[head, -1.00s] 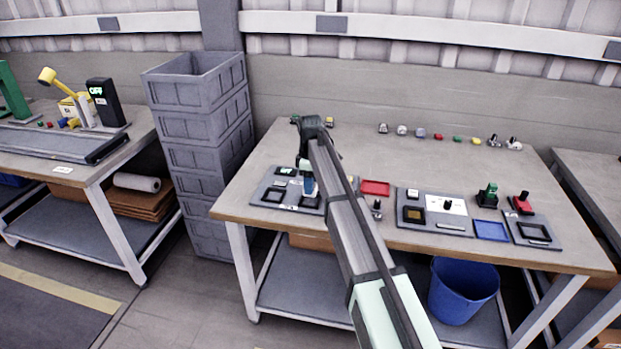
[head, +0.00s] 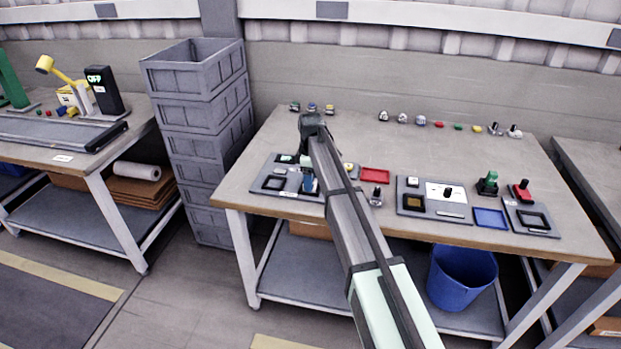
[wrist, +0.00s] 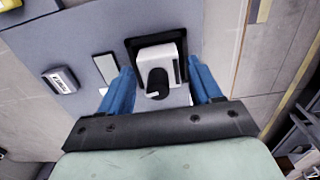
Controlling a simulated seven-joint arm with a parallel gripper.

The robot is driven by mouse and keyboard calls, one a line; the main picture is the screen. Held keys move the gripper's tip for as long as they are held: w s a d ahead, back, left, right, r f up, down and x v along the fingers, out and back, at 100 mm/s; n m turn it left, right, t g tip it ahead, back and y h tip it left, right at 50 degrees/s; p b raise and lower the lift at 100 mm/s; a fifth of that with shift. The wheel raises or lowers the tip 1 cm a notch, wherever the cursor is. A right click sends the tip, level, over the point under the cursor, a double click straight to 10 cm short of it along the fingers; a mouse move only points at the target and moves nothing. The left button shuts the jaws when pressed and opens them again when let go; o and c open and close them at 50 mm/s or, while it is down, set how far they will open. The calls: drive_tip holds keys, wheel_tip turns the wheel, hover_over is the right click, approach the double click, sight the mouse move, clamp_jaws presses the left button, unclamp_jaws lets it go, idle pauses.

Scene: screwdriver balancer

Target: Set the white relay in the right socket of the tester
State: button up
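The tester (head: 258,187) is a grey panel at the left front of the bench, with a black-framed left socket (head: 274,183). My gripper (head: 308,186) points down over its right side and hides the right socket in the head view. In the wrist view, the white relay (wrist: 153,54), with a black knob on top, sits within the black socket frame (wrist: 130,46). The blue fingers of my gripper (wrist: 161,76) stand on either side of the relay, with slim gaps visible. I cannot tell whether the relay is fully seated.
A red tray (head: 375,176) and a small knobbed part (head: 376,196) lie right of my gripper. A second grey panel (head: 405,206), a blue tray (head: 490,218) and a third panel (head: 515,213) are farther right. Several small parts line the back edge.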

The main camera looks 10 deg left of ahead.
drive_tip(key=shift+o, duration=0.9)
drive_tip(key=shift+r, duration=0.1)
wheel_tip(320, 180, up, 14)
drive_tip(key=shift+f, duration=0.2)
drive_tip(key=shift+r, duration=0.15)
wheel_tip(320, 180, up, 5)
drive_tip(key=shift+f, duration=0.15)
idle(0.4)
drive_tip(key=shift+c, duration=0.2)
idle(2.0)
